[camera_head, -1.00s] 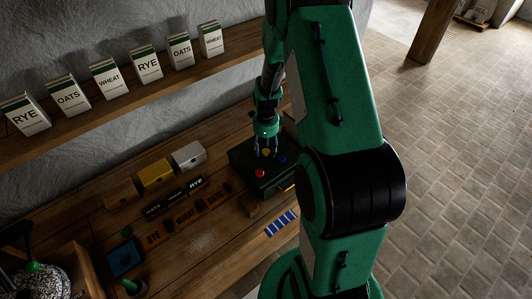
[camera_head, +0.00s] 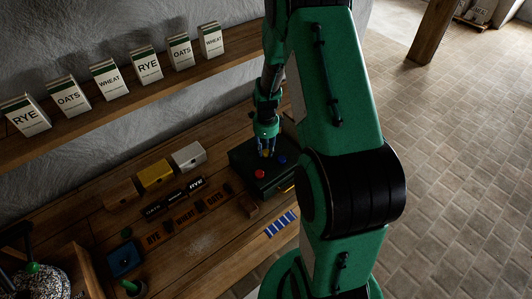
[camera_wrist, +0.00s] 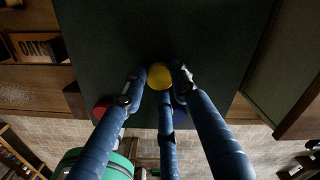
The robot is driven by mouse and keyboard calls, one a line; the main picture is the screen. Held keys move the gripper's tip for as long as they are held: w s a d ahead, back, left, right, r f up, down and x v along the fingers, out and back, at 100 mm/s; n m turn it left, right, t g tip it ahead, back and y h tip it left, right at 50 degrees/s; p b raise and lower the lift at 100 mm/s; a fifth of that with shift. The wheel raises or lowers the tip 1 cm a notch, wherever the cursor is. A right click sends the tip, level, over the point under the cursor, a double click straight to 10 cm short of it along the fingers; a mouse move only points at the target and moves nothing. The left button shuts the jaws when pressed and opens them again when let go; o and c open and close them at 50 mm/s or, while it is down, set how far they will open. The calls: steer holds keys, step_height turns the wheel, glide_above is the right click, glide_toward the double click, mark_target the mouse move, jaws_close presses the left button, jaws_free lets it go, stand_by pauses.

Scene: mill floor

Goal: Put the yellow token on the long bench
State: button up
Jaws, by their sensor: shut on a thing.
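The yellow token (camera_wrist: 159,76) is between the fingers of my gripper (camera_wrist: 158,78) in the wrist view. My gripper (camera_head: 267,153) is shut on it at the top of a dark green box (camera_head: 250,154). I cannot tell whether the token still touches the box. A red token (camera_head: 259,174) and a blue token (camera_head: 282,160) sit on the same box top, close to my fingers. The box stands on a long wooden bench (camera_head: 222,247) along the wall.
Yellow (camera_head: 155,174) and white (camera_head: 188,156) boxes, label blocks (camera_head: 183,216) and a blue tray (camera_head: 124,258) stand left of the green box. Blue strips (camera_head: 282,223) lie near the bench's front edge. A shelf of cartons (camera_head: 146,66) runs above. Bare wood shows at the front.

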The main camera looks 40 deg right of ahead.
mark_target(266, 152)
steer(key=shift+r, duration=0.85)
step_height(266, 152, up, 2)
steer(key=shift+s, duration=0.15)
steer(key=s+a, duration=0.3)
steer(key=s, duration=0.4)
steer(key=s+a+r, duration=0.1)
steer(key=s+a, duration=0.2)
steer(key=s, duration=0.4)
steer(key=shift+a+r, duration=0.15)
steer(key=shift+a, duration=0.25)
steer(key=shift+b, duration=0.3)
